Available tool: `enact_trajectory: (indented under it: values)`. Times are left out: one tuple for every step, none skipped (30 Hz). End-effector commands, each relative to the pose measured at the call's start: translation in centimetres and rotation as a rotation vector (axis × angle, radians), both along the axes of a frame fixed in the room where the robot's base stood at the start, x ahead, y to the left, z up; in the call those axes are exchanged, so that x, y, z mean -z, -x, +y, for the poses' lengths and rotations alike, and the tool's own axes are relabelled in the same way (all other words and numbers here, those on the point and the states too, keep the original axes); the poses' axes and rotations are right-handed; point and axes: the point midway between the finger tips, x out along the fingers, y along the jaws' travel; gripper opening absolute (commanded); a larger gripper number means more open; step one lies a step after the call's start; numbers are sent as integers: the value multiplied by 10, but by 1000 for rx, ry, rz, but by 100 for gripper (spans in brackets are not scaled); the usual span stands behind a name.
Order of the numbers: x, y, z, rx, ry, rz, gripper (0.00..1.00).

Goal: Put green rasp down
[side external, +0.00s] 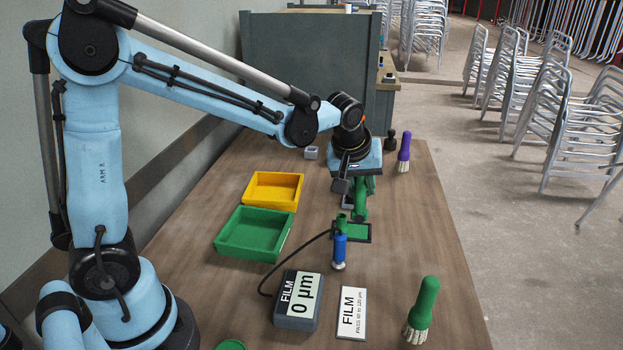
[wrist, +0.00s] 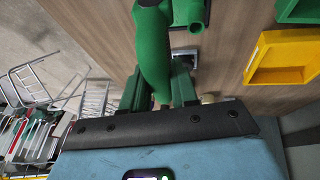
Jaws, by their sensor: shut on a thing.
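My gripper (side external: 358,184) is shut on the green rasp (side external: 360,206) and holds it below the wrist, over the far side of the work table. In the wrist view the rasp's smooth green body (wrist: 153,50) sits between the two fingers (wrist: 158,90) and runs up toward the top edge. Its far end is cut off or hidden there. A dark-framed green pad (side external: 356,237) lies on the table just below and in front of the rasp. I cannot tell whether the rasp touches anything beneath it.
A blue probe (side external: 340,250) with a cable stands by the pad, near the film gauge (side external: 297,300) and film card (side external: 352,312). A green tray (side external: 236,251) and yellow tray (side external: 290,203) are left. A green brush (side external: 426,300) and purple brush (side external: 404,146) stand right.

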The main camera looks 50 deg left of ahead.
Motion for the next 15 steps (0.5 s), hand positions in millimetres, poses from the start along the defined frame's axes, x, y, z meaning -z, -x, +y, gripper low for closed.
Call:
enact_trajectory:
  values:
    - [0,0,0,0,0,0,0]
    - [0,0,0,0,0,0,0]
    - [0,-1,1,0,0,0,0]
    - [0,-1,2,-1,-1,0,0]
    - [-1,-3,4,-3,-2,1,0]
    - [-2,-6,9,-7,-3,2,0]
    - [-3,-10,14,-9,-5,3,0]
    - [-4,-14,20,-11,-8,6,0]
    - [-6,-21,31,-16,-12,8,0]
    - [-7,-26,40,-19,-14,11,0]
    - [-9,-32,50,-23,-17,14,0]
    - [-11,-39,65,-28,-22,18,0]
    - [-13,-44,78,-31,-26,21,0]
    - [-15,-49,90,-35,-31,25,0]
    - [-16,-55,106,-37,-35,29,0]
